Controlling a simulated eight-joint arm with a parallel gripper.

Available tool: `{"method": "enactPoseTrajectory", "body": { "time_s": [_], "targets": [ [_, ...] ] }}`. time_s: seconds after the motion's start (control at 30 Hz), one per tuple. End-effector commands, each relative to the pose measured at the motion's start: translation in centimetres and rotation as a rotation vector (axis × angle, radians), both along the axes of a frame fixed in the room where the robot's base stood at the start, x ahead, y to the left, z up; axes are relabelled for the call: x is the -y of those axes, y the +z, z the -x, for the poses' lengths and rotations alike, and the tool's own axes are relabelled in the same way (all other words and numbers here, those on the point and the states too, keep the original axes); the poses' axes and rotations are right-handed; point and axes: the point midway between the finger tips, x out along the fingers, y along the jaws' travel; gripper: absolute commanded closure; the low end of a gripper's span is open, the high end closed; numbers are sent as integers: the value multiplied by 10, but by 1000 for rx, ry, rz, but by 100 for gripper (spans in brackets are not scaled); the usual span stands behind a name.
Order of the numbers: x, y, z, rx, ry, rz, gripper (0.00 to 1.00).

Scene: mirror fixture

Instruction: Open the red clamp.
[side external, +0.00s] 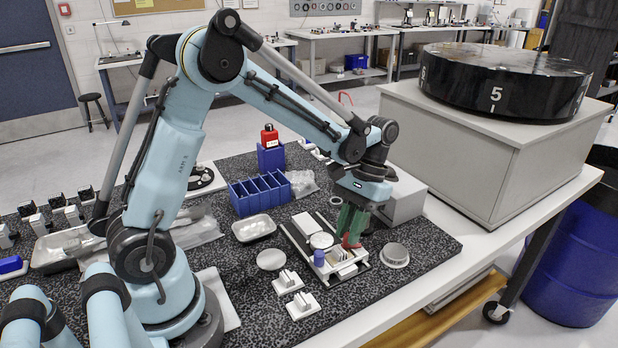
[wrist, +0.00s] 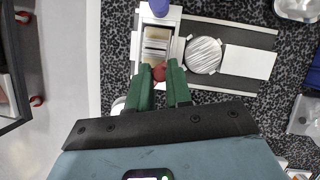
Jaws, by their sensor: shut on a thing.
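The red clamp (side external: 349,242) sits at one end of the mirror fixture (side external: 297,238), low between my gripper's green fingers. In the wrist view, the red clamp (wrist: 159,73) shows as a small rounded piece between the fingertips. My gripper (side external: 349,237) points down at the fixture; its fingers (wrist: 160,68) are closed on the red clamp. The clamp's lower part is hidden, so I cannot tell how far it is turned. A round silver mirror (wrist: 203,55) lies on the fixture beside the clamp end. A blue knob (side external: 319,257) stands on the fixture, left of the clamp.
A round metal piece (side external: 395,255) lies right of the fixture. Two small white blocks (side external: 287,282) (side external: 302,305) stand in front. A blue divided bin (side external: 260,194) and a metal tray (side external: 253,228) lie behind. A grey box (side external: 402,202) stands close behind my gripper.

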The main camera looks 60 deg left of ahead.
Motion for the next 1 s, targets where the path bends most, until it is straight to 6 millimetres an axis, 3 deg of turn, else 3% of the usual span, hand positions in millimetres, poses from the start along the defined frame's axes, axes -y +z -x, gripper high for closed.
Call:
{"method": "enactPoseTrajectory", "body": {
  "time_s": [1.0],
  "targets": [
    [-6,1,-17,0,-920,-1,100]
  ]
}}
